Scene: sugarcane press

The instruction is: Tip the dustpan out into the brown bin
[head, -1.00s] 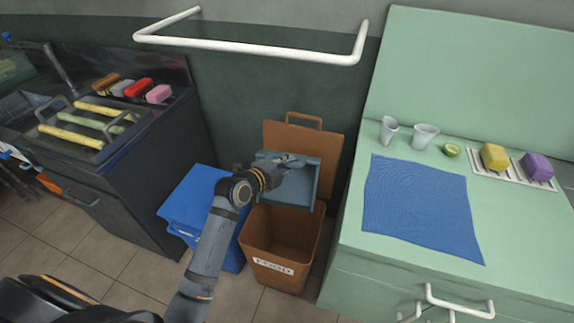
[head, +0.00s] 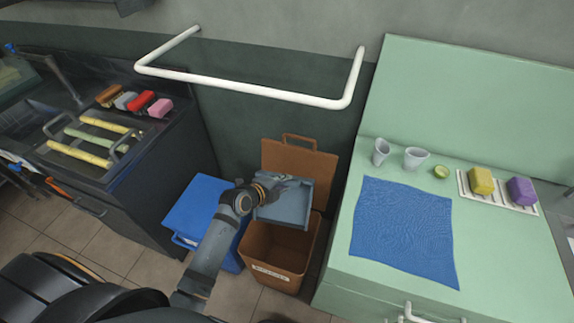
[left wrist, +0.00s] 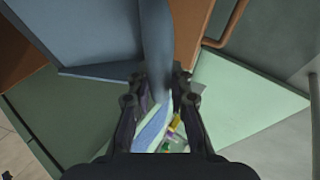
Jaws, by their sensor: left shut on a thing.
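The blue-grey dustpan (head: 284,209) is over the back part of the opening of the brown bin (head: 279,249). The bin stands on the floor with its brown lid (head: 300,160) up behind it. My left gripper (head: 284,184) is shut on the dustpan's handle. In the left wrist view, the handle (left wrist: 156,45) runs between the fingers (left wrist: 160,92) and the pan (left wrist: 95,35) fills the upper left. I cannot make out any scraps in the pan, nor what lies inside the bin. My right gripper is not in view.
A blue bin (head: 198,208) stands close left of the brown one. A green counter (head: 345,285) with a blue cloth (head: 404,230) is close on the right. A white rail (head: 245,85) sticks out from the wall above. A dark sink unit (head: 150,190) is on the left.

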